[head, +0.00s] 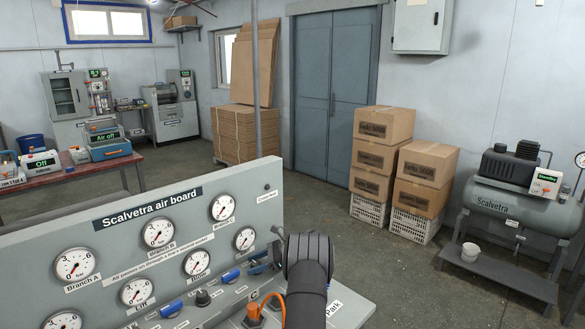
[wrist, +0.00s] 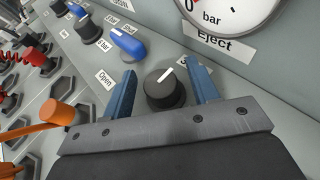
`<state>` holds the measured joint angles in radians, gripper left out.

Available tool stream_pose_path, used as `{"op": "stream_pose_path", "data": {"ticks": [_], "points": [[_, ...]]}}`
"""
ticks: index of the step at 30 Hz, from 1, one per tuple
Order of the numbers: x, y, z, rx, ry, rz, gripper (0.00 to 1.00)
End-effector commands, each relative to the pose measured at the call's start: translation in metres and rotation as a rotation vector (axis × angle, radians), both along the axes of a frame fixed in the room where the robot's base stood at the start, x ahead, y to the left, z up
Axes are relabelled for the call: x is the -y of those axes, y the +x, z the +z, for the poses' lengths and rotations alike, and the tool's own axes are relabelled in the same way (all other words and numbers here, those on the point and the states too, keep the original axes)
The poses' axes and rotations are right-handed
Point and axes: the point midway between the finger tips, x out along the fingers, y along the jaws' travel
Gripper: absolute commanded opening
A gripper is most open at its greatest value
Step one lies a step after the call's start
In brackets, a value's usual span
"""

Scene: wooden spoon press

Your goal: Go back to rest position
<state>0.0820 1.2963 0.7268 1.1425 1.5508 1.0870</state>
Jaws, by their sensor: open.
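My gripper (wrist: 163,84) is open. Its two blue fingers stand on either side of a round black knob (wrist: 164,92) with a white pointer line, with a gap visible on both sides. The knob is on the sloped panel of the Scalvetra air board (head: 190,207), below a gauge (wrist: 228,14) labelled Eject. In the head view my dark arm covers the right end of the board and hides the fingertips and this knob.
In the wrist view, a blue lever (wrist: 128,44), another black knob (wrist: 89,28), an orange plug (wrist: 60,112) and red coiled hoses (wrist: 32,57) are close by. Stacked cartons (head: 383,140) and a compressor (head: 515,203) stand behind, apart from the board. Floor between is clear.

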Motion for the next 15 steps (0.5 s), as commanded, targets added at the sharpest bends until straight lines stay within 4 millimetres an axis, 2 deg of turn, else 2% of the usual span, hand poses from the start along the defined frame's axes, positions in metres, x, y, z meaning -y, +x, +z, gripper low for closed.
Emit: {"op": "stream_pose_path", "data": {"ticks": [15], "points": [[0.0001, 0.0003, -0.0007, 0.001, -0.001, 0.238, 0.54]]}}
